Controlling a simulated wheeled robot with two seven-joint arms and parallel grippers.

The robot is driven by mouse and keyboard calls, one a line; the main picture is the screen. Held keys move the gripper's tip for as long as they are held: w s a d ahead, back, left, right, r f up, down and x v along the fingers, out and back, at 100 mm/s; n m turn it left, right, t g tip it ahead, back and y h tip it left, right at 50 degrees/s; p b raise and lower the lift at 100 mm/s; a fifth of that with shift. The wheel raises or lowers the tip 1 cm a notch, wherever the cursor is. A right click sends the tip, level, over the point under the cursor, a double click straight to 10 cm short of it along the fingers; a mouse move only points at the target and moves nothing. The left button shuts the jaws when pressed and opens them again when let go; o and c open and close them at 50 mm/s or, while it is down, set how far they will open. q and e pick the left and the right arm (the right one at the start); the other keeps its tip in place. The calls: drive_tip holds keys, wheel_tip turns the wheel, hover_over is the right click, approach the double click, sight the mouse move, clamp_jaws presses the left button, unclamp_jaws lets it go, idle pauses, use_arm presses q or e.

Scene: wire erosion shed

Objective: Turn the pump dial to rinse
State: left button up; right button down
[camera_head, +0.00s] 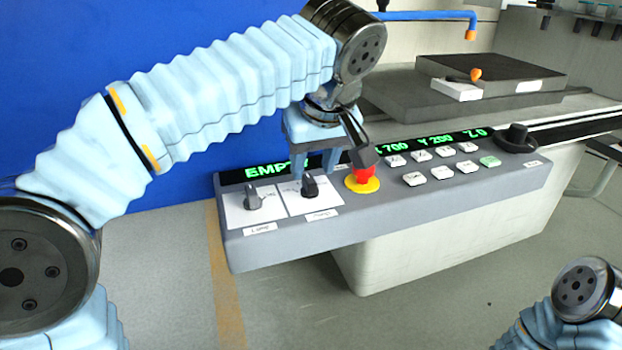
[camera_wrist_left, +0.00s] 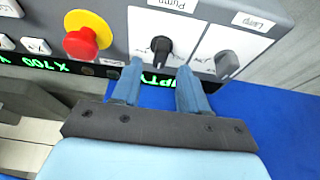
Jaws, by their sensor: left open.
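The pump dial (camera_head: 310,186) is a black knob on a white plate on the grey control panel (camera_head: 400,214), above a label that reads Pump. In the left wrist view the pump dial (camera_wrist_left: 161,46) stands upright from its plate, just beyond the fingertips. My left gripper (camera_head: 315,172) is over the dial with its fingers apart. In the left wrist view the left gripper (camera_wrist_left: 160,72) is open, a blue finger towards each side of the dial, with nothing held. The markings around the dial are too small to read. My right arm shows only at the lower right corner; its gripper is out of view.
The grey lamp dial (camera_head: 252,197) is left of the pump dial. A red emergency button (camera_head: 364,175) on a yellow base is close on the right. A blue wall (camera_head: 100,50) is behind.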

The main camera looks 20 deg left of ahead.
sight(309, 178)
use_arm(q)
drive_tip(key=shift+x, duration=1.7)
drive_tip(key=shift+c, duration=0.2)
clamp_jaws()
